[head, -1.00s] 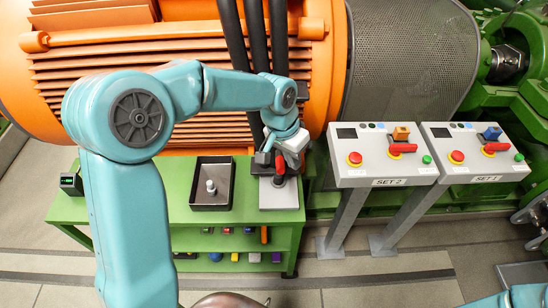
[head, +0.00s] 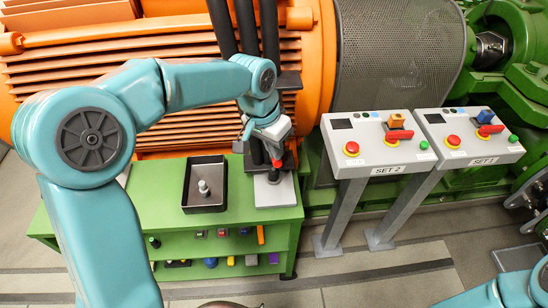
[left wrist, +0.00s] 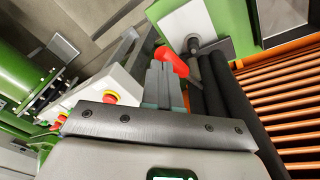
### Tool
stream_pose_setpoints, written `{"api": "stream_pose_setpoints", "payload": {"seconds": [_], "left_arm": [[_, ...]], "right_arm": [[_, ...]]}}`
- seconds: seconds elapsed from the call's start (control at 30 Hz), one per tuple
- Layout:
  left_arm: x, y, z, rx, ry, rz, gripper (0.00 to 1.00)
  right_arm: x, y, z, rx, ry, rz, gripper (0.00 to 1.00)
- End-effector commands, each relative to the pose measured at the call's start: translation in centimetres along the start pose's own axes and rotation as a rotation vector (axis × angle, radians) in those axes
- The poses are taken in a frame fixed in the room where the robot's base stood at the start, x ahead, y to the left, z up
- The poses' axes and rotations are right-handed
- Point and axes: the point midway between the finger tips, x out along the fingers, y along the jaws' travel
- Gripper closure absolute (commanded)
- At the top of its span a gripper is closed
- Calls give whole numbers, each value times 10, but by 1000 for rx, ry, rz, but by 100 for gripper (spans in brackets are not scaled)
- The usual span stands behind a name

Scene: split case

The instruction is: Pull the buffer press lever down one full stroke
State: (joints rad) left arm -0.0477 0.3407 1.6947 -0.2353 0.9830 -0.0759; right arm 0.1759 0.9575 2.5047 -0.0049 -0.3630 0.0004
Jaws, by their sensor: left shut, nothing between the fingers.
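The buffer press stands at the right end of the green bench. Its pale grey base plate (head: 284,193) shows in the head view, with a dark post and a red lever grip (head: 277,163) above it. My left gripper (head: 272,148) is shut and empty, just above the red grip. In the left wrist view the closed fingers (left wrist: 163,85) point at the red grip (left wrist: 174,61), very close to it; I cannot tell whether they touch. The press base plate (left wrist: 186,25) lies beyond. My right gripper is out of view.
A black tray (head: 190,207) with a small grey cylinder (head: 203,187) sits left of the press on the green bench (head: 150,200). Two consoles, SET 2 (head: 352,133) and SET 1 (head: 500,152), stand to the right. Thick black pipes (head: 245,30) and the orange machine (head: 75,60) are close behind.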

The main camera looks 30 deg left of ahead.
Motion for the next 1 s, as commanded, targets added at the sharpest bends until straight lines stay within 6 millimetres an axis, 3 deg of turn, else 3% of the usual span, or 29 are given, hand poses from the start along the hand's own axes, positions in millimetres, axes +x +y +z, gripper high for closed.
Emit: {"api": "stream_pose_setpoints", "payload": {"seconds": [0.1, 0.47, 1.0], "left_arm": [[9, -1, 3, 0, 2, 0, 100], [9, -2, 5, -1, 1, 0, 100], [33, -2, 12, 0, 1, 0, 100]], "right_arm": [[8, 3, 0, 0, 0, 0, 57], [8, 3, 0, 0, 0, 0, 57], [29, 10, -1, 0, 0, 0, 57]]}}
